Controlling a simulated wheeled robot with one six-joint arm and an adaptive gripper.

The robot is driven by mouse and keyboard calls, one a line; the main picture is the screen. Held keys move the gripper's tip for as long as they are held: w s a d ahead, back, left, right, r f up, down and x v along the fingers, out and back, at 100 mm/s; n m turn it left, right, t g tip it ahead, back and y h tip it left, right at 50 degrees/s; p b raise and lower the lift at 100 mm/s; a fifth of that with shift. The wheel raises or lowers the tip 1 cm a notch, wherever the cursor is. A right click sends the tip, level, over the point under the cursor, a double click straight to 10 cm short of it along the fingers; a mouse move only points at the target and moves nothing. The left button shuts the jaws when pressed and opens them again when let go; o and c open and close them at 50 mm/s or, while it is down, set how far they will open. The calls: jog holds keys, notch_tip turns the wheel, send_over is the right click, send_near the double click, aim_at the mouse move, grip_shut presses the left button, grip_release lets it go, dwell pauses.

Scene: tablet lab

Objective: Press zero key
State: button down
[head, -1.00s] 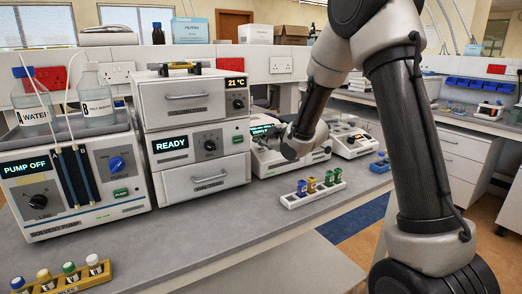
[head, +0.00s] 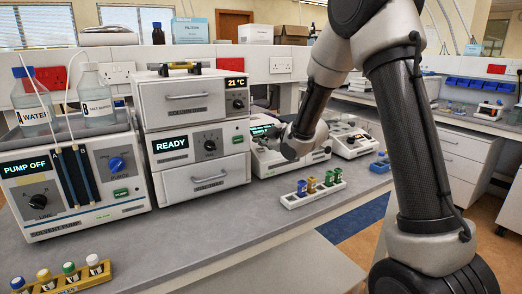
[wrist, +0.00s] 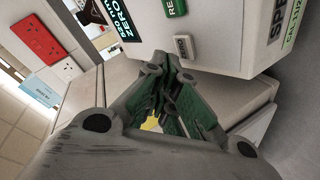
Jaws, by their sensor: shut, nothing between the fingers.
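The zero key appears to be the small grey key (wrist: 183,47) on the pale front of an instrument (wrist: 222,42); its lettering is too small to read surely. A green key (wrist: 175,8) sits above it, partly cut off. The dark display (wrist: 118,18) reads ZERO. My gripper (wrist: 168,68) is shut and empty in the wrist view, its fingertips just below the grey key; I cannot tell whether they touch it. In the head view the instrument (head: 265,165) stands on the bench, and my wrist hides part of its front.
The oven stack reading READY (head: 200,186) stands left of the instrument, with the PUMP OFF unit (head: 35,222) further left. A white vial rack (head: 325,194) stands in front on the bench (head: 225,232). Another instrument (head: 352,146) stands to the right. The middle bench front is clear.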

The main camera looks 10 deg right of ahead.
jog(key=shift+f, duration=0.15)
jog(key=shift+w+f, duration=0.15)
jog(key=shift+f, duration=0.1)
jog(key=shift+w+a+f, duration=0.1)
jog(key=shift+w+f, duration=0.05)
jog(key=shift+f, duration=0.15)
dwell(0.7)
jog(key=shift+s+r, duration=0.35)
jog(key=shift+r, duration=0.35)
jog(key=r, duration=0.1)
jog(key=s+r, duration=0.1)
jog(key=r, duration=0.1)
jog(key=s+d+r, duration=0.1)
jog(key=shift+r, duration=0.3)
dwell(0.7)
